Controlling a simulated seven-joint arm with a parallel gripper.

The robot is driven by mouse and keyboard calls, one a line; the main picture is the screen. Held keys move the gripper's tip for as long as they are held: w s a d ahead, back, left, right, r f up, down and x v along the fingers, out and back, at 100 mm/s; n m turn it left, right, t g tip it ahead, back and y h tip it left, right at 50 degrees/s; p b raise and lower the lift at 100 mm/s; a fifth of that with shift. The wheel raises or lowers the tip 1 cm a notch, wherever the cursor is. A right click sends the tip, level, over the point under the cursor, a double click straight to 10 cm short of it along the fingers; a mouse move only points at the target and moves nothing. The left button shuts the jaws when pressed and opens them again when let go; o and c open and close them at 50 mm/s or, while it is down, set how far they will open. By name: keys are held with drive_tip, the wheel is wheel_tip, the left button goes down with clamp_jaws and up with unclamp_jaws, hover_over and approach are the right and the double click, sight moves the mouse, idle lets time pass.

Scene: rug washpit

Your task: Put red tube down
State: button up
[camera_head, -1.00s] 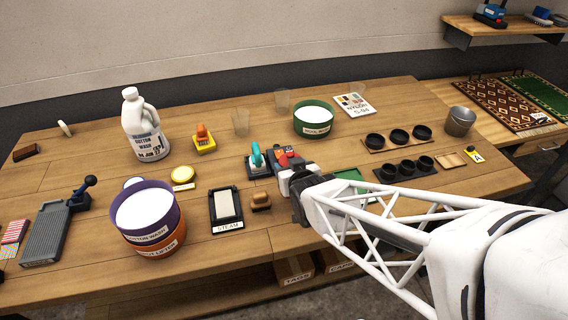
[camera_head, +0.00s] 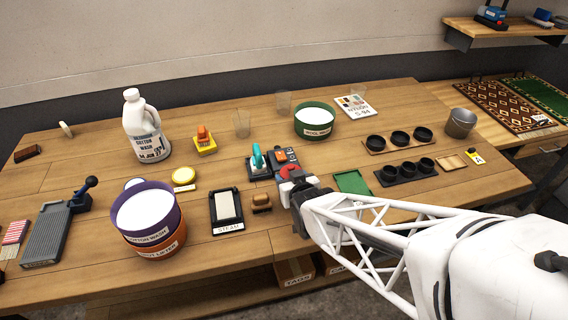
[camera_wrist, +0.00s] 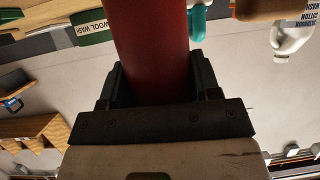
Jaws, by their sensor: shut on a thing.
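The red tube (camera_head: 289,171) is in my gripper (camera_head: 292,183), near the middle of the table. In the head view only a small red part shows; my gripper and arm hide the rest. In the wrist view the red tube (camera_wrist: 150,45) runs up out of frame between the two dark fingers of my gripper (camera_wrist: 158,82). The gripper is shut on it. I cannot tell whether the tube's lower end touches anything.
A wooden-handled brush (camera_head: 262,203) and black steam tray (camera_head: 227,226) lie left; a green tray (camera_head: 352,182) lies right. Front table edge is mostly clear.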

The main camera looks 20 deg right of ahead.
drive_tip(key=o, duration=1.5)
drive_tip(key=shift+f, duration=0.1)
drive_tip(key=shift+r, duration=0.25)
drive_tip(key=v, duration=1.2)
drive_tip(key=shift+f, duration=0.15)
